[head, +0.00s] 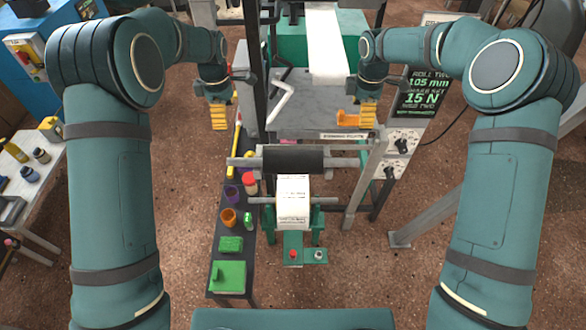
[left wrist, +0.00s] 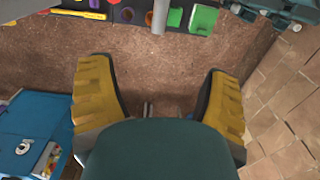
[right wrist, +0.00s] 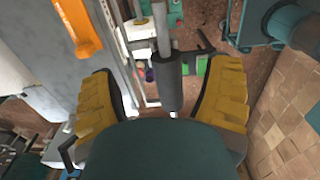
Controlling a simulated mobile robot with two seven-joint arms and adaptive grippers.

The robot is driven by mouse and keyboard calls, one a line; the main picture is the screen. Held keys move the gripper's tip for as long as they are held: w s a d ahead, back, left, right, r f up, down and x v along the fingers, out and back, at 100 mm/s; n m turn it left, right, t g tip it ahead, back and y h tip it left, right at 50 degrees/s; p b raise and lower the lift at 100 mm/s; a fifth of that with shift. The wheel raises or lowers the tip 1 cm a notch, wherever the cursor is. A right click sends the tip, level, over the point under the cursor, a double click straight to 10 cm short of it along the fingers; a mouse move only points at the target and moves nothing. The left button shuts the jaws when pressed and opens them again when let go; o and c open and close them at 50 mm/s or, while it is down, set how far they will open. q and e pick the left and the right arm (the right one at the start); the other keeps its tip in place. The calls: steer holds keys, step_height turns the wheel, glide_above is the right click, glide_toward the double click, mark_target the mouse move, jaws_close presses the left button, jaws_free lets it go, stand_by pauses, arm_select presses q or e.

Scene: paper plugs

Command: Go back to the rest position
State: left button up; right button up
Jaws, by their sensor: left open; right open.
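My left gripper (head: 219,117) hangs at the left of the machine in the head view, above the far end of the narrow dark bench. In the left wrist view its yellow fingers (left wrist: 158,95) are spread apart with only floor between them. My right gripper (head: 366,116) hangs over the right part of the machine's grey table. In the right wrist view its yellow fingers (right wrist: 170,100) are wide apart with nothing held between them. The dark roller (right wrist: 168,80) shows beyond them. An orange piece (head: 350,118) lies on the table beside the right gripper.
The dark roller (head: 292,158) and a white paper roll (head: 293,200) stand in front between my arms. The narrow bench (head: 227,256) holds cups and green blocks. A control panel (head: 397,150) is at the right. Brown floor (head: 340,290) is open in front.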

steer(key=shift+r, duration=0.5)
arm_select(q)
steer(key=shift+f, duration=0.1)
arm_select(e)
steer(key=shift+f, duration=0.1)
